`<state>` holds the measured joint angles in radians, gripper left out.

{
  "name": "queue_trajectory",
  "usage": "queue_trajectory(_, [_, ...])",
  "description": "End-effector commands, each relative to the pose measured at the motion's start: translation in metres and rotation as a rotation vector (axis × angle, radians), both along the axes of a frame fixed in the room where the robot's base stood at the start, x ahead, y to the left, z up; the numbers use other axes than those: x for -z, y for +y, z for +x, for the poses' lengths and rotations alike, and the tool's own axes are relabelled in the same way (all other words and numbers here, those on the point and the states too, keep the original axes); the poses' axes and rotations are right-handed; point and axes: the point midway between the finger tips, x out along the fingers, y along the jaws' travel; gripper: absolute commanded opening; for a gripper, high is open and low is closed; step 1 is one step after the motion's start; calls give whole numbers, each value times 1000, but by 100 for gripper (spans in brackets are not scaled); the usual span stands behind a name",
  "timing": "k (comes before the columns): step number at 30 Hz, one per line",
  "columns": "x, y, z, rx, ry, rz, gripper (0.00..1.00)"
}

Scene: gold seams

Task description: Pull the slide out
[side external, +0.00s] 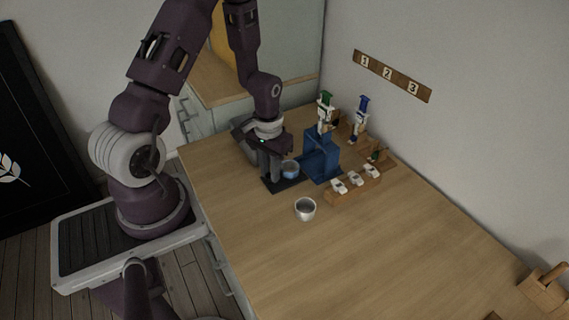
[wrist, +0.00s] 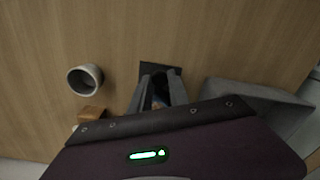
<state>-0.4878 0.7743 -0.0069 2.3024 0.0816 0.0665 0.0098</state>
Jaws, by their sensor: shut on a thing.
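The slide (side external: 283,186) appears as a dark flat plate on the table, in front of the blue stand (side external: 321,156). A dark plate also shows beyond my fingertips in the wrist view (wrist: 174,71). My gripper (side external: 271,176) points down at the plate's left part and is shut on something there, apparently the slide. In the wrist view my gripper (wrist: 155,80) has its fingertips close together over the dark plate. The exact grip point is hidden.
A white cup (side external: 305,209) stands on the open table in front. A wooden rack (side external: 352,187) with several white pieces is right of the stand. Green (side external: 325,105) and blue (side external: 361,112) topped tools stand behind. A numbered board (side external: 391,75) is on the wall.

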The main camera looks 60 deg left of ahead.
Motion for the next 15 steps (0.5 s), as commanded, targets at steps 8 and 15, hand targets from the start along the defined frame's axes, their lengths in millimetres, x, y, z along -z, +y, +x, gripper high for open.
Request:
queue_trajectory(8, [0,1,0,-3,-3,2,0])
queue_trajectory(15, [0,0,0,-2,-3,1,44])
